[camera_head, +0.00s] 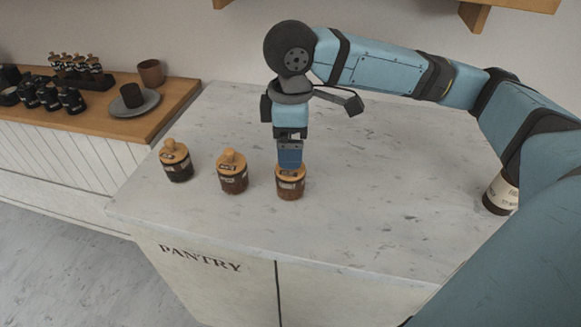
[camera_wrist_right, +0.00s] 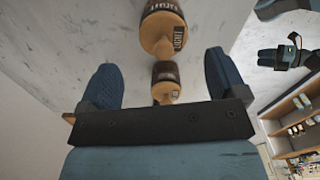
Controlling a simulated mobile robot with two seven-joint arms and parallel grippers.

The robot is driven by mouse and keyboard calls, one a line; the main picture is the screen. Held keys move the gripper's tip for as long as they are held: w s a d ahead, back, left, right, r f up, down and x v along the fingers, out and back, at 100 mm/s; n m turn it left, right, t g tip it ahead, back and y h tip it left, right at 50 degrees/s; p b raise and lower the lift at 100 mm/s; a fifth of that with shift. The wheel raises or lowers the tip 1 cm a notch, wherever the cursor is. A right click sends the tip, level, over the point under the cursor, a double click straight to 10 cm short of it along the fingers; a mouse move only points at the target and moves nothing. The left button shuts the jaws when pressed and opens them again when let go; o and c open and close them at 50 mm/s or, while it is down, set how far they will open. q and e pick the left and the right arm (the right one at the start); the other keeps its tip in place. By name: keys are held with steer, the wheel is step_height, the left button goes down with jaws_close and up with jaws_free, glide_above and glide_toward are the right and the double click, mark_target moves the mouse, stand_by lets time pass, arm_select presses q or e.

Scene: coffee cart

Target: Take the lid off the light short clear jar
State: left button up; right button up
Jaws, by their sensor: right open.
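Three short clear jars with wooden knobbed lids stand in a row on the pale marble counter. The left jar (camera_head: 179,172) holds very dark contents, the middle jar (camera_head: 234,184) dark brown, the right jar (camera_head: 291,190) a lighter brown. Their labels are too small to read surely. My right gripper (camera_head: 290,163) points down over the right jar, its fingertips at the lid (camera_head: 291,172). In the wrist view its fingers stand open either side of a lid knob (camera_wrist_right: 162,46), with another jar (camera_wrist_right: 166,72) beyond. A dark part (camera_wrist_right: 285,52), perhaps my left gripper, shows there unclearly.
A dark bottle with a pale label (camera_head: 501,192) stands at the counter's right, partly behind my arm. A wooden side counter (camera_head: 110,118) at left bears a cup on a saucer (camera_head: 148,105), another cup (camera_head: 151,72) and several small dark containers. The marble front is clear.

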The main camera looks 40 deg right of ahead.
step_height(320, 180, down, 5)
steer(key=shift+s+a+r+b, duration=0.1)
steer(key=shift+s+r+b, duration=0.05)
steer(key=shift+b, duration=0.55)
steer(key=c, duration=1)
